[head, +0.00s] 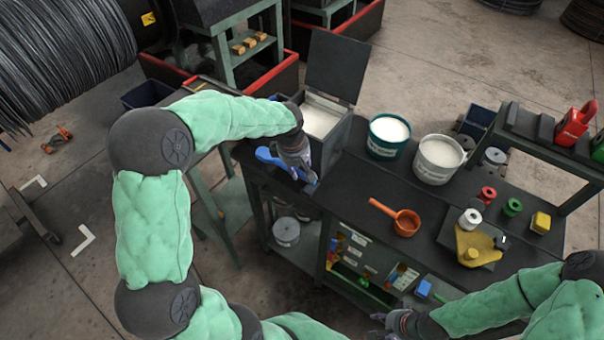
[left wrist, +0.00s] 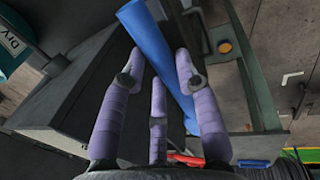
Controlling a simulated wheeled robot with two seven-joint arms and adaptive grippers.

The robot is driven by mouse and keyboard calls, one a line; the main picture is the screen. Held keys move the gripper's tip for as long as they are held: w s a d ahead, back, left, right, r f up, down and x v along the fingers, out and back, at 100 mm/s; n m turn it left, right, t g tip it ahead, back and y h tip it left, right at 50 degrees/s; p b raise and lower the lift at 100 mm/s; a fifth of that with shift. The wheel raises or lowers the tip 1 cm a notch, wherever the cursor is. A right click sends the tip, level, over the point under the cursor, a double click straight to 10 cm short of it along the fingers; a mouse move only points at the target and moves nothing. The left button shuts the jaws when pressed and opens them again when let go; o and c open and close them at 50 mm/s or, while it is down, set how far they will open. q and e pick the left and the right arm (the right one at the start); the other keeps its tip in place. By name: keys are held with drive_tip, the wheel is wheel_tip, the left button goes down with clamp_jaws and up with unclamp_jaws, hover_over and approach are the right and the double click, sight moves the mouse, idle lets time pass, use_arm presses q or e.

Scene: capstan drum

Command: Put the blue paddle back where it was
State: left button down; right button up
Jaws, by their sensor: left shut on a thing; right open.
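The blue paddle (head: 267,156) is at the left end of the dark workbench (head: 348,190), beside the open dark box (head: 331,148). My left gripper (head: 301,170) is shut on the paddle, with its fingers pointing down near the bench edge. In the left wrist view the paddle (left wrist: 152,42) runs at a slant between the purple fingers (left wrist: 160,85). Part of it is hidden behind the gripper, and I cannot tell whether it touches the bench. My right gripper (head: 390,322) is open and empty, low in front of the bench.
The box has a raised lid (head: 337,66) and white contents. A teal bucket (head: 388,137) and a pale bucket (head: 438,160) stand right of it. The bench middle is clear.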

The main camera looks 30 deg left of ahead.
use_arm(q)
drive_tip(key=w+f, duration=0.1)
drive_tip(key=f, duration=0.1)
drive_tip(key=w+a+f, duration=0.1)
drive_tip(key=w+f, duration=0.2)
drive_tip(key=f, duration=0.1)
drive_tip(key=shift+w+a, duration=0.2)
drive_tip(key=shift+w, duration=0.1)
drive_tip(key=x, duration=0.3)
drive_tip(key=shift+s+a+f+b, duration=0.1)
drive_tip(key=shift+s+b, duration=0.1)
drive_tip(key=shift+b, duration=0.2)
drive_tip(key=shift+f+b, duration=0.35)
drive_tip(key=shift+b, duration=0.1)
drive_tip(key=shift+f, duration=0.1)
drive_tip(key=c, duration=0.9)
unclamp_jaws()
